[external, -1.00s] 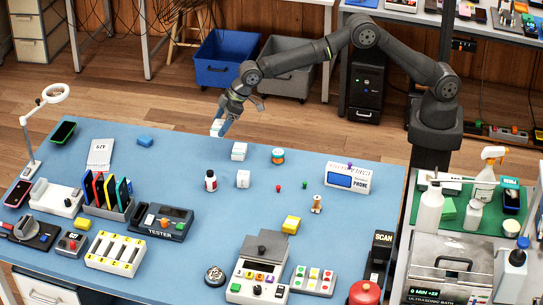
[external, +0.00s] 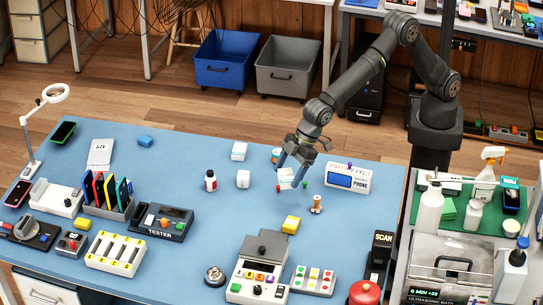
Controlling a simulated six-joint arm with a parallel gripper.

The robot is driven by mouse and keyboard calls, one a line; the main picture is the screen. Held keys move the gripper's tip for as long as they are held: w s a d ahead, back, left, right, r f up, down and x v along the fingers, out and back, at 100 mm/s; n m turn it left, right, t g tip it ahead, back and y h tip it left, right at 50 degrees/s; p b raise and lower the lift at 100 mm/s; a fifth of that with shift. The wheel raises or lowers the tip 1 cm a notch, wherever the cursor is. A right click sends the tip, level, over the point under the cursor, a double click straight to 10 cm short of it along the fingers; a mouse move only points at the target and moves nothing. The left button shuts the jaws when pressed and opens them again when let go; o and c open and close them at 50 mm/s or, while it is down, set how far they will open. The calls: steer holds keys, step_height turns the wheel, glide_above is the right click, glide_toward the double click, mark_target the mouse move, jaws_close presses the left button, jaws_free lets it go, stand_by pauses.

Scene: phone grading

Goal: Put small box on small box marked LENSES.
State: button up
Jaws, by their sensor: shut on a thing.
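My gripper (external: 294,176) points down over the right-centre of the blue table, shut on a small white box (external: 286,174). I cannot tell how far this box is above the table. Another small white box (external: 243,180) stands on the table to its left. A further white box shape (external: 239,151) stands farther back; a line across it may be a seam between two boxes. The print on the boxes is too small to read, so I cannot tell which is marked LENSES.
A phone carton (external: 348,177) lies right of my gripper. A red peg (external: 278,189), a green peg (external: 304,185) and a wooden figure (external: 316,204) are close by. A dark-capped bottle (external: 211,182) stands left. The back-left table is mostly clear.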

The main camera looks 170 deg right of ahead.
steer(key=w+a+f, duration=0.1)
steer(key=w, duration=0.1)
steer(key=w+a+f, duration=0.1)
steer(key=w+f, duration=0.1)
steer(key=w+a+f, duration=0.1)
steer(key=w, duration=0.2)
steer(key=shift+a+f, duration=0.25)
steer(key=shift+f, duration=2.1)
steer(key=shift+f, duration=0.15)
steer(key=shift+f, duration=0.35)
steer(key=o, duration=1)
steer(key=shift+r, duration=0.1)
steer(key=shift+r, duration=0.25)
steer(key=v, duration=1.2)
steer(key=shift+r, duration=0.15)
